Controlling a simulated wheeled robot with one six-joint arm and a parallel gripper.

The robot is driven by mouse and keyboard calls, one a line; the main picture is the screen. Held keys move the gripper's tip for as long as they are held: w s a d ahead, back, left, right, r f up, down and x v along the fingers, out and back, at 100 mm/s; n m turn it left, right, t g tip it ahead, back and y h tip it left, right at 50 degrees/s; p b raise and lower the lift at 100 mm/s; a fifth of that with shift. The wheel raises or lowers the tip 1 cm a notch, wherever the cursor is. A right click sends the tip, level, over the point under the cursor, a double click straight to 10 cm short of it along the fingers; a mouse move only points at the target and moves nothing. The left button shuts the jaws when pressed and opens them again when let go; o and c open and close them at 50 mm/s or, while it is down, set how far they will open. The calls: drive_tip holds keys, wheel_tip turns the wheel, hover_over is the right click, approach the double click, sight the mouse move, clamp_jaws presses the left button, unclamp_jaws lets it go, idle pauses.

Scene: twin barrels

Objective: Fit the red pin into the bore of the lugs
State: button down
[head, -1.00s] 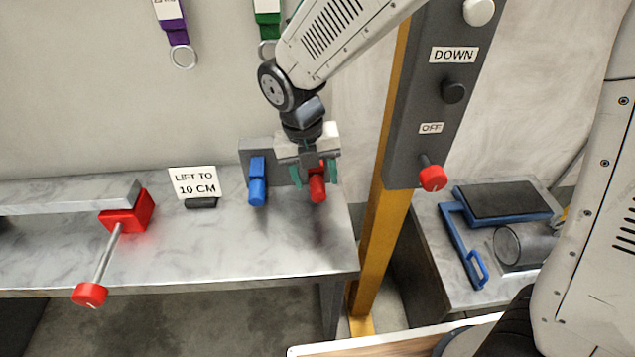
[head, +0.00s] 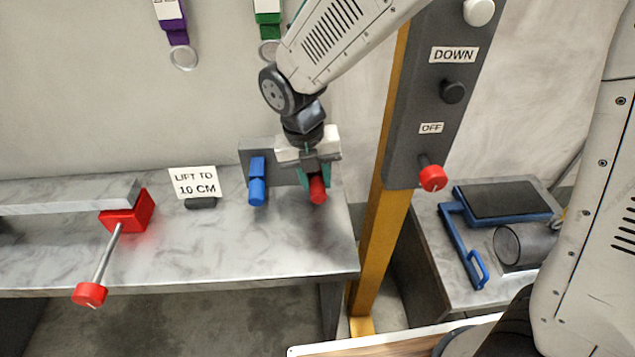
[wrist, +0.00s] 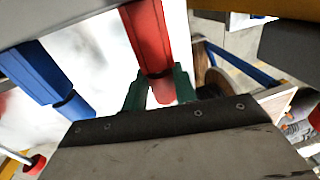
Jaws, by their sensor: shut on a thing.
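A red barrel-shaped piece (head: 318,190) juts forward from a grey upright plate (head: 247,152) on the bench. My gripper (head: 317,180) is shut on its front end, with one green finger on each side. In the wrist view the red piece (wrist: 147,35) runs down between the fingertips (wrist: 160,92), with a dark ring just before the gripped end. A matching blue barrel (head: 257,188) juts from the same plate to the left, apart from my gripper; it also shows in the wrist view (wrist: 42,75). I cannot make out any lugs or a bore for certain.
Further left is a red block (head: 128,215) with a red-knobbed rod (head: 90,294). A yellow post (head: 385,240) with a switch panel (head: 435,100) stands close on the right.

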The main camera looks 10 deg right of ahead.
drive_tip(key=shift+s, duration=0.6)
drive_tip(key=shift+s+a+f, duration=0.1)
drive_tip(key=shift+s+f, duration=0.05)
drive_tip(key=shift+s, duration=1.55)
drive_tip(key=shift+s+a+f, duration=0.1)
drive_tip(key=shift+s+f, duration=0.05)
drive_tip(key=shift+s, duration=1.55)
drive_tip(key=shift+s+f, duration=0.15)
drive_tip(key=shift+s, duration=1.7)
drive_tip(key=shift+d, duration=0.1)
